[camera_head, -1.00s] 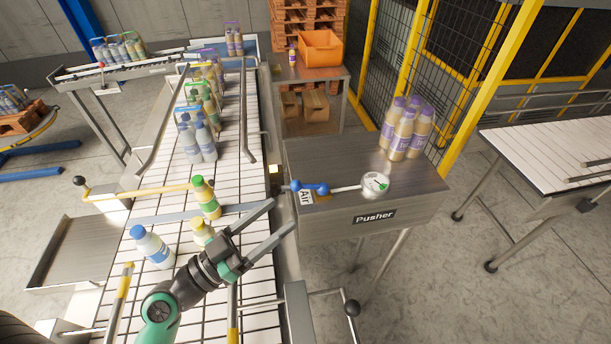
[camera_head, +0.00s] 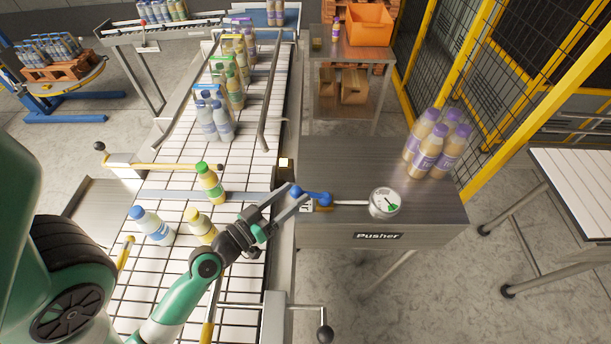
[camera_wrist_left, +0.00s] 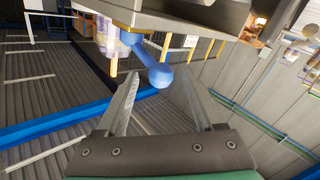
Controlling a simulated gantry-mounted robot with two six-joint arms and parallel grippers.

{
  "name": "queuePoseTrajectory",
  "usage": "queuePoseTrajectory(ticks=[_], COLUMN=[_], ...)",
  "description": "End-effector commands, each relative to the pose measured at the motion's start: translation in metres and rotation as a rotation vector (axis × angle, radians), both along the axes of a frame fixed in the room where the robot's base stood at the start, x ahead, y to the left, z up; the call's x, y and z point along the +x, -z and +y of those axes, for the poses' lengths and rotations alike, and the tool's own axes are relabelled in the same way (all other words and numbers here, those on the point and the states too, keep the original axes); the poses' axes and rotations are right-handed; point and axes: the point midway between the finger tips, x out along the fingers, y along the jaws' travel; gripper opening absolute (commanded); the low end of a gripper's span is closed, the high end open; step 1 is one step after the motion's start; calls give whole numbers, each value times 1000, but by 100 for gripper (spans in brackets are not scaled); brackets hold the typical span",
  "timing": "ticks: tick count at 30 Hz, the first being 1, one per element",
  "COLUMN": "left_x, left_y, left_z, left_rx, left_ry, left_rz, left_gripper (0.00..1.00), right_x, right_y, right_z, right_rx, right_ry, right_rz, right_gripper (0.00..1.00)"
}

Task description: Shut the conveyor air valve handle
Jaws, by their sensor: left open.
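The blue air valve handle (camera_head: 312,195) is a short lever with rounded ends at the left edge of the pusher table. It lies roughly crosswise in the head view, pointing towards the conveyor. A pipe joins the valve to a round gauge (camera_head: 385,202). My left gripper (camera_head: 287,203) is open at the handle's left end. In the left wrist view the handle's blue ball end (camera_wrist_left: 160,76) shows between the tips of the two spread fingers, with no grip on it. Contact cannot be told. The air label is mostly hidden behind the gripper. My right gripper is not in view.
Purple-capped bottles (camera_head: 437,146) stand on the pusher table (camera_head: 345,165). A black-knobbed crank (camera_head: 325,333) stands out below the table.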

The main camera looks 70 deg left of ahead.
Motion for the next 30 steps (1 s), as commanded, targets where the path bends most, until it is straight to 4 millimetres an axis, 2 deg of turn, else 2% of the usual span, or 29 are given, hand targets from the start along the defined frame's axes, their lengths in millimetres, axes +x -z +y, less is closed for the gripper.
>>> queuePoseTrajectory(ticks=[1, 7, 18, 27, 30], left_x=[12, 39, 46, 45, 45], left_y=[-9, -3, 0, 1, 1], left_z=[5, 18, 21, 21, 21], left_rx=[1, 0, 0, 0, 0], left_ry=[2, -1, -2, -2, -2], left_rz=[1, 0, 1, 2, 2], left_gripper=[69, 69, 68, 14, 0], right_x=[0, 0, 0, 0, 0], right_y=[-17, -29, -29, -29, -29], right_z=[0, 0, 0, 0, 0], right_rx=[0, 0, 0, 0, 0], right_ry=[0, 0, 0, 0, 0], right_rz=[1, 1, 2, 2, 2], right_gripper=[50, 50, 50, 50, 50])
